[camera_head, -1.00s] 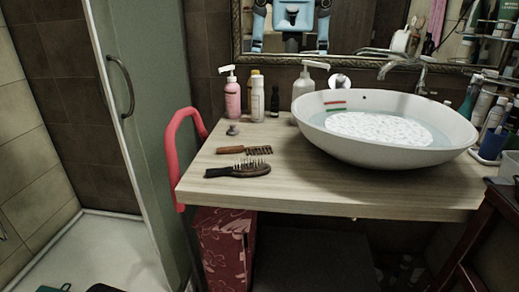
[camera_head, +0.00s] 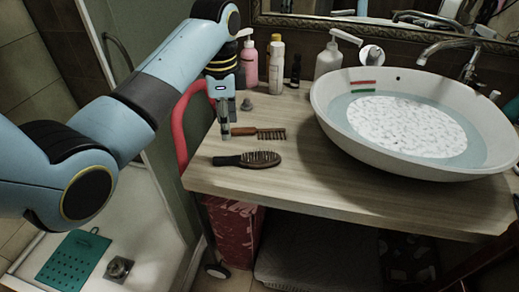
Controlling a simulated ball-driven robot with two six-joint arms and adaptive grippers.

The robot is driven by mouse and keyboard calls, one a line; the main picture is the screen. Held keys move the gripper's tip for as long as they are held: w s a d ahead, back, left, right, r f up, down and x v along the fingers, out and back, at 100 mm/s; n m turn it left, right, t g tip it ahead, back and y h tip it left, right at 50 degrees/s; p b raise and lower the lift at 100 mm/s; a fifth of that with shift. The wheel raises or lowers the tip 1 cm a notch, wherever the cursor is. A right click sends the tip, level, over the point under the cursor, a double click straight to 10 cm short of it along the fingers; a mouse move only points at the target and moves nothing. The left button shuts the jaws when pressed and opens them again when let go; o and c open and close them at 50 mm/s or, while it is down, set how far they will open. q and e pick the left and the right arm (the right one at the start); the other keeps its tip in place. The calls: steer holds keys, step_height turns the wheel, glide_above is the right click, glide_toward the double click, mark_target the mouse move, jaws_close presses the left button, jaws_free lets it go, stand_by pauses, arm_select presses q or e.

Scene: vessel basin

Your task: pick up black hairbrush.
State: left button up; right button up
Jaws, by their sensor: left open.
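The black hairbrush (camera_head: 259,159) lies near the front left of the wooden counter, bristles up, with its dark handle pointing left. A brown comb (camera_head: 268,134) lies just behind it. My left gripper (camera_head: 225,136) points down over the left end of the comb, behind and left of the hairbrush, and holds nothing that I can see. Its fingers overlap in this view, and I cannot tell whether they touch the comb or counter. My right gripper is not in view.
The white basin (camera_head: 332,122) fills the counter's right side. A pink pump bottle (camera_head: 249,62), a white bottle (camera_head: 276,68) and a larger pump bottle (camera_head: 329,58) stand behind. A red rail (camera_head: 178,125) curves at the counter's left end. The front counter strip (camera_head: 330,190) is clear.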

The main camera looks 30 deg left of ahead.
mark_target(228, 158)
arm_select(q)
steer(key=f, duration=0.4)
steer(key=shift+s, duration=0.25)
steer(key=shift+a+f, duration=0.2)
steer(key=shift+f, duration=3)
jaws_close()
